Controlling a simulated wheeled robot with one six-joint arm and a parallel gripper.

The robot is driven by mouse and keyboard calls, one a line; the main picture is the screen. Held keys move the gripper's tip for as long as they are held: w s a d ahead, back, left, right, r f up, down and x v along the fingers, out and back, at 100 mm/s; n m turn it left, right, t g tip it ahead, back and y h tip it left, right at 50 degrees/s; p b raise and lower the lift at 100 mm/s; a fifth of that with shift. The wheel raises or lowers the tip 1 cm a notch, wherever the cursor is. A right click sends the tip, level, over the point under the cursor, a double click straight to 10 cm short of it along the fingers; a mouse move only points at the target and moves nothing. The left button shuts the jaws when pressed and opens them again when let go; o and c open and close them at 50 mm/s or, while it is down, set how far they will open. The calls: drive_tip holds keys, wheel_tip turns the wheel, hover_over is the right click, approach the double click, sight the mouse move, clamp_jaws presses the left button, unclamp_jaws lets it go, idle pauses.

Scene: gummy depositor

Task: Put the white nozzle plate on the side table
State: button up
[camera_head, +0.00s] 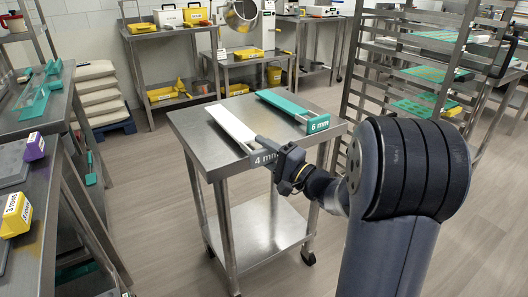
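The white nozzle plate (230,123) is a long flat strip with a grey end piece marked "4 mm". It is over the left part of the steel side table (187,122), with its marked end at the table's front edge. Whether it rests fully on the top is hard to tell. My gripper (269,148) is at the marked end, reaching in from the right, with a grey finger against or just above it. The finger gap is hidden, so its grip is unclear. A teal nozzle plate (285,104) marked "6 mm" lies on the table's right part.
A tall rack with green trays (432,73) stands at the right, near my arm. A bench at the left holds a purple block (34,147) and a yellow block (16,214). White sacks (98,92) and steel tables stand behind. The side table's lower shelf (262,232) is empty.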

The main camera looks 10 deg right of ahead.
drive_tip(key=o, duration=0.5)
drive_tip(key=shift+s+f, duration=0.1)
drive_tip(key=shift+f, duration=0.45)
drive_tip(key=shift+s+d+f, duration=0.1)
drive_tip(key=shift+s+d, duration=0.1)
drive_tip(key=shift+s, duration=0.05)
drive_tip(key=shift+o, duration=0.2)
drive_tip(key=r+v, duration=0.1)
drive_tip(key=v, duration=0.8)
drive_tip(key=shift+d, duration=0.3)
drive_tip(key=shift+s+d+p, duration=0.15)
drive_tip(key=shift+s+p, duration=0.15)
drive_tip(key=shift+s, duration=0.1)
